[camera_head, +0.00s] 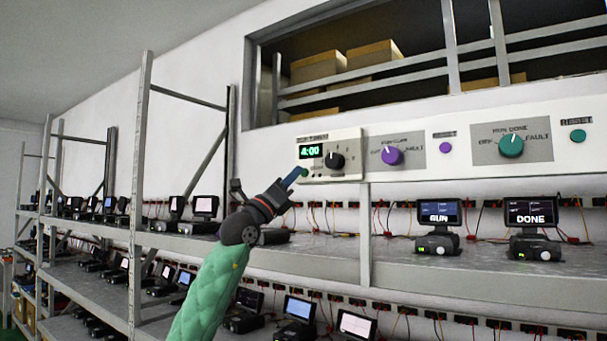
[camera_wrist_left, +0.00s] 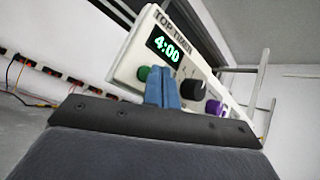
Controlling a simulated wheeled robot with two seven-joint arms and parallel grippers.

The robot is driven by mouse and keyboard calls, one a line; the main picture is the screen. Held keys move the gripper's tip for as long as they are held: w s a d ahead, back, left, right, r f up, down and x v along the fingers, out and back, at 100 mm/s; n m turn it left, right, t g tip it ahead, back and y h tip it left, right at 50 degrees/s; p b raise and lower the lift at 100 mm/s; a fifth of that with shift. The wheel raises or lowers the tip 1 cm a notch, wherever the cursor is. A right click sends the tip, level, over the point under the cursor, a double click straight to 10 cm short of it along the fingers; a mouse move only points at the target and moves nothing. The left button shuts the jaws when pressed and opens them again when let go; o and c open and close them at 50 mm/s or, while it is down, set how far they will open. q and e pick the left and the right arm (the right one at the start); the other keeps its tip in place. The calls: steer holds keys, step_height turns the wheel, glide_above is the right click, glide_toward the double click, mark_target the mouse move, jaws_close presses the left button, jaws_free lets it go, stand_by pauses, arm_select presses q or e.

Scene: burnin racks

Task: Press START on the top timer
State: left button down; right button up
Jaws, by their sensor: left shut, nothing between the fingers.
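The top timer (camera_head: 346,150) is a cream box on the front of the rack's upper rail. Its green display (camera_head: 311,151) reads 4:00, with a black knob (camera_head: 335,160) to the right. My left gripper (camera_head: 299,173) has its blue fingers shut and empty, with the tips at the timer's lower left, right by a small green button (camera_head: 305,173). In the left wrist view the timer (camera_wrist_left: 133,63) is tilted, the green button (camera_wrist_left: 143,73) shows just left of the fingers (camera_wrist_left: 162,88). I cannot tell whether the tips touch the button. My right gripper is not in view.
Right of the timer, the panel carries a purple knob (camera_head: 392,156), a purple button (camera_head: 445,148), a teal knob (camera_head: 511,145) and a teal button (camera_head: 578,136). Devices reading RUN (camera_head: 439,213) and DONE (camera_head: 531,212) stand on the shelf below. A rack post (camera_head: 140,190) rises at left.

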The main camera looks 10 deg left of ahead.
arm_select(q)
steer(key=shift+w+d, duration=0.15)
steer(key=shift+w, duration=0.2)
stand_by(0.4)
steer(key=shift+w, duration=0.1)
steer(key=shift+w+d, duration=0.1)
steer(key=shift+w, duration=0.2)
stand_by(0.5)
steer(key=shift+s, duration=0.15)
steer(key=shift+s+a+b, duration=0.25)
steer(key=shift+s+b, duration=0.15)
steer(key=shift+s, duration=0.25)
